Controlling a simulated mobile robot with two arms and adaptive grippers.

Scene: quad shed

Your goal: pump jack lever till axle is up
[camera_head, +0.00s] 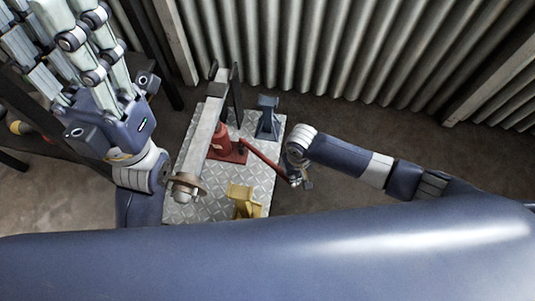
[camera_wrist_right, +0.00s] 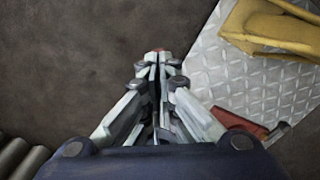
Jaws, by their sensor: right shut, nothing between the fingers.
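The red jack (camera_head: 222,142) stands on a metal plate beside and partly behind the grey axle beam (camera_head: 203,125), which ends in a rusty hub (camera_head: 187,187). Whether the jack touches the axle is hidden. Its red lever (camera_head: 264,161) slants down to the right toward my right gripper (camera_head: 307,184). In the right wrist view the right gripper (camera_wrist_right: 158,62) has its fingers together, with a small red spot at the tips; I cannot tell if it is the lever end. My left gripper (camera_head: 55,25) is raised at upper left, fingers apart and empty, tips partly cut off.
The tread plate (camera_head: 182,212) carries a blue stand (camera_head: 268,118) at the back and a yellow stand (camera_head: 243,201) in front; the yellow one also shows in the wrist view (camera_wrist_right: 265,30). A corrugated wall (camera_head: 330,45) closes the back. Bare floor lies right of the plate.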

